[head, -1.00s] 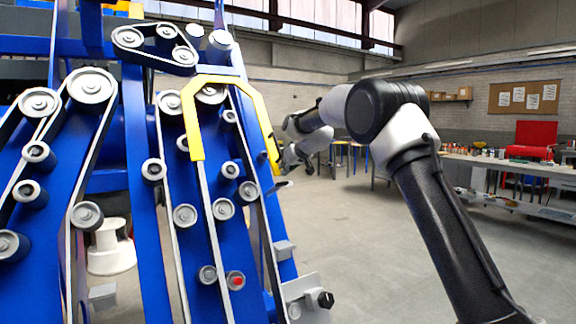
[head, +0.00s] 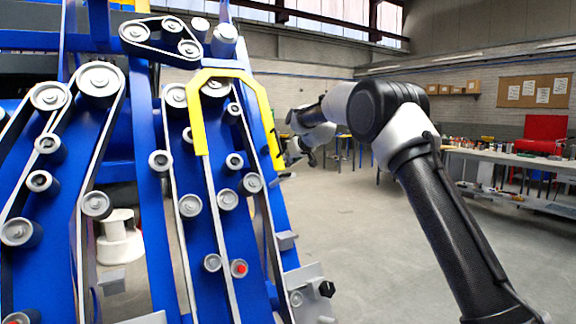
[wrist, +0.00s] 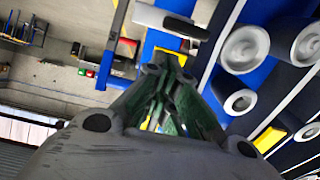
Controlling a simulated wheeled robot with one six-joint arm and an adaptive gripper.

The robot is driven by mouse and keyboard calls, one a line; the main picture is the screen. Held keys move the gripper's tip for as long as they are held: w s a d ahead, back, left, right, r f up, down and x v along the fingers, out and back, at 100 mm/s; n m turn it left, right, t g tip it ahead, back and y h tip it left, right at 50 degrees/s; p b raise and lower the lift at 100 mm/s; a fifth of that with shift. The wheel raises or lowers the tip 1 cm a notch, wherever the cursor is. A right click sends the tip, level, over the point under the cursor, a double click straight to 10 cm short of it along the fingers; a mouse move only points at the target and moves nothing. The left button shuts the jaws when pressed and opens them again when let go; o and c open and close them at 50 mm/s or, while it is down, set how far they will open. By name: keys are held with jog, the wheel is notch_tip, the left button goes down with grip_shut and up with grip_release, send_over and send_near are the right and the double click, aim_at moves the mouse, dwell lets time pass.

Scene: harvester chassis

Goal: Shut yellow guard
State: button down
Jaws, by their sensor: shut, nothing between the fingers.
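The yellow guard (head: 240,74) is an angular arch-shaped frame on the blue chassis in the head view. Its top bar crosses in front of a grey pulley, and its two legs hang down on either side. In the wrist view my gripper (wrist: 168,62) is shut and empty. A yellow piece (wrist: 168,50) shows just beyond the fingertips, partly hidden by them; another yellow piece (wrist: 269,139) is at lower right.
Blue chassis plates (head: 150,215) carry several grey pulleys and belts, close left of my gripper. A red button (head: 239,268) sits low on the chassis. A workbench (head: 520,165) stands at the right. The floor (head: 370,240) between is clear.

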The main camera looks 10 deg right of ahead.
jog(key=f+v, duration=0.1)
jog(key=v, duration=0.9)
jog(key=s+d+f+m+g+h, duration=0.15)
jog(key=s+f+g, duration=0.25)
jog(key=s+f, duration=0.5)
jog(key=s+d+m+h, duration=0.1)
jog(key=s+d, duration=0.5)
jog(key=s, duration=0.9)
jog(key=s+d+f+m+g+h, duration=0.1)
jog(key=s+d, duration=0.5)
jog(key=s, duration=1)
jog(key=s+d+f+m+g+h, duration=0.1)
jog(key=s+d, duration=0.5)
jog(key=s, duration=1)
jog(key=shift+s, duration=0.2)
